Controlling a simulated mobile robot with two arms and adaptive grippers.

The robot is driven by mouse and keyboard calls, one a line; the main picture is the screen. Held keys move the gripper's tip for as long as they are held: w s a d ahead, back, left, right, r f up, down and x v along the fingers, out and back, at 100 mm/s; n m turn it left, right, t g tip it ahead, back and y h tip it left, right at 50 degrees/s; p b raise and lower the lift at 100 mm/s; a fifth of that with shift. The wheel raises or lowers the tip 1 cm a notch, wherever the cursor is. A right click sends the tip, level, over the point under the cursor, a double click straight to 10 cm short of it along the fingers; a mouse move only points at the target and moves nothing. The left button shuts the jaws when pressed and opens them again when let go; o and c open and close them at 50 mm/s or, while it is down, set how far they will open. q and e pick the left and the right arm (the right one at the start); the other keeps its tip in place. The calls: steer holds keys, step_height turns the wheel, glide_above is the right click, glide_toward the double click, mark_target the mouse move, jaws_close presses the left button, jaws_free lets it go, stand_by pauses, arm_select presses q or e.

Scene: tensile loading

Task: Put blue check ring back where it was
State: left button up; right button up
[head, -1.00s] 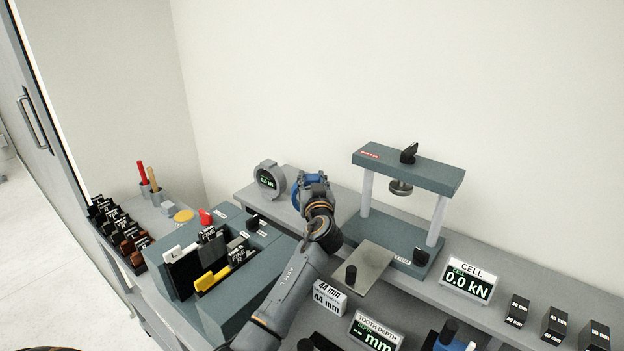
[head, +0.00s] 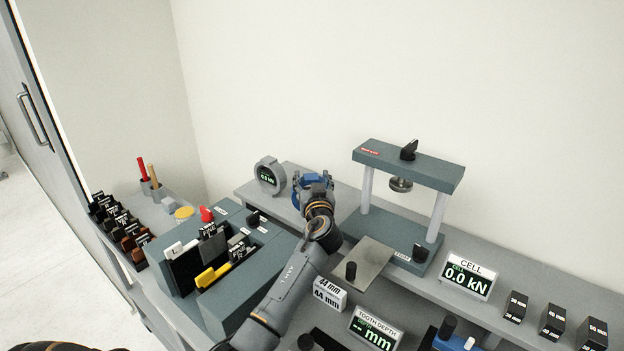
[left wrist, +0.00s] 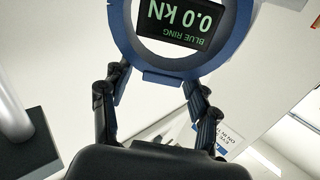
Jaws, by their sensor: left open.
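The blue check ring (left wrist: 127,38) fills the top of the left wrist view, with its display reading BLUE RING 0.0 kN upside down. In the head view the ring (head: 297,191) is at the back shelf, mostly hidden by my left gripper (head: 313,183). My left gripper also shows in the left wrist view (left wrist: 154,82), with its fingers apart on either side of the ring's lower edge. I cannot tell whether a finger touches the ring, or whether the ring rests on the shelf. My right gripper is not in view.
A grey ring gauge (head: 269,175) stands on the shelf left of my gripper. The press frame (head: 408,168) stands close on the right, with a flat plate (head: 364,262) in front. A teal block with cards (head: 258,268) is at the front left.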

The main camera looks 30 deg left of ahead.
arm_select(q)
steer(key=b+v, duration=0.2)
steer(key=v, duration=0.5)
steer(key=shift+s+d+b, duration=0.2)
steer(key=shift+s+b, duration=0.05)
steer(key=shift+b, duration=0.1)
steer(key=shift+r, duration=0.1)
